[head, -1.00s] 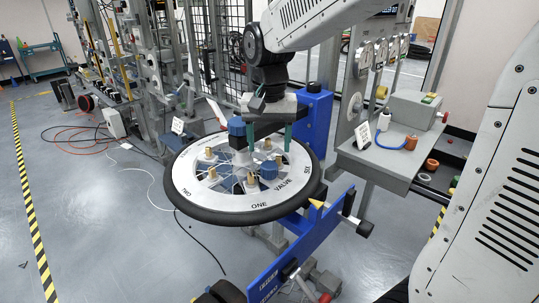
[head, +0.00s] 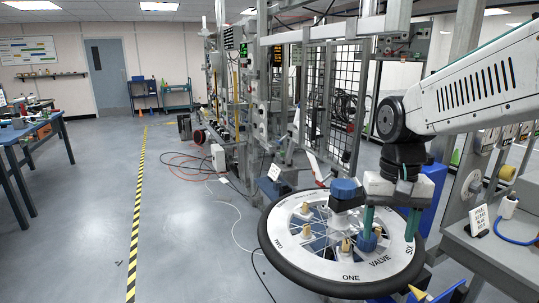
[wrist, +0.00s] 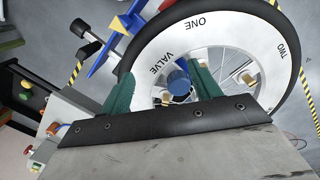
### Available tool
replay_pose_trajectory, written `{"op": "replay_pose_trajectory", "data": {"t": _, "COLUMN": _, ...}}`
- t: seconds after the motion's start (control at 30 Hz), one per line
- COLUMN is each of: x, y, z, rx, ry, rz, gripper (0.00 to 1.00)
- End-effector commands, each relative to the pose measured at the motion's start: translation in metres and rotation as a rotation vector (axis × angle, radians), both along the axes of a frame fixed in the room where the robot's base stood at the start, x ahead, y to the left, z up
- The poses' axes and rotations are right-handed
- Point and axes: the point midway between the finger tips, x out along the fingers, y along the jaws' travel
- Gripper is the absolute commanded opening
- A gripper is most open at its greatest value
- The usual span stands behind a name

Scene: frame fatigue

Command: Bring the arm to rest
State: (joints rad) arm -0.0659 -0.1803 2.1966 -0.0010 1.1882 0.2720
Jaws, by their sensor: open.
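My arm (head: 463,92) reaches in from the right in the head view. My gripper (head: 390,226) is open, with green fingers pointing down over the right part of a spoked wheel with a black tyre (head: 285,272). In the wrist view my gripper (wrist: 163,88) has its fingers spread, and a blue knob (wrist: 178,82) shows between them. Nothing is clamped. I cannot tell how far the fingertips are above the wheel. The wheel's white ring (head: 315,262) carries words such as ONE and VALVE, and several brass pieces stand inside it. A blue cap (head: 345,188) stands higher, left of the fingers.
A wire-mesh frame (head: 325,100) and equipment posts stand behind the wheel. Cables (head: 239,215) lie on the floor. Open floor (head: 185,230) is on the left, with a striped line (head: 137,220).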

Motion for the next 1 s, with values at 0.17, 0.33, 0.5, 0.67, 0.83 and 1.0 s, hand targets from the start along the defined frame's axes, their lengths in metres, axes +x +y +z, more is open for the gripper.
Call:
{"op": "replay_pose_trajectory", "data": {"t": 0.17, "x": -0.067, "y": -0.01, "z": 0.002, "rx": 0.008, "ry": -0.018, "rz": 0.124, "gripper": 0.62}}
{"op": "replay_pose_trajectory", "data": {"t": 0.33, "x": -0.129, "y": -0.018, "z": -0.003, "rx": 0.008, "ry": -0.065, "rz": 0.209, "gripper": 0.62}}
{"op": "replay_pose_trajectory", "data": {"t": 0.5, "x": -0.164, "y": -0.022, "z": -0.006, "rx": 0.003, "ry": -0.124, "rz": 0.217, "gripper": 0.62}}
{"op": "replay_pose_trajectory", "data": {"t": 0.67, "x": -0.171, "y": -0.024, "z": -0.001, "rx": -0.003, "ry": -0.169, "rz": 0.207, "gripper": 0.62}}
{"op": "replay_pose_trajectory", "data": {"t": 0.83, "x": -0.171, "y": -0.024, "z": 0.001, "rx": -0.004, "ry": -0.176, "rz": 0.205, "gripper": 0.62}}
{"op": "replay_pose_trajectory", "data": {"t": 1.0, "x": -0.171, "y": -0.024, "z": 0.001, "rx": -0.004, "ry": -0.176, "rz": 0.205, "gripper": 0.62}}
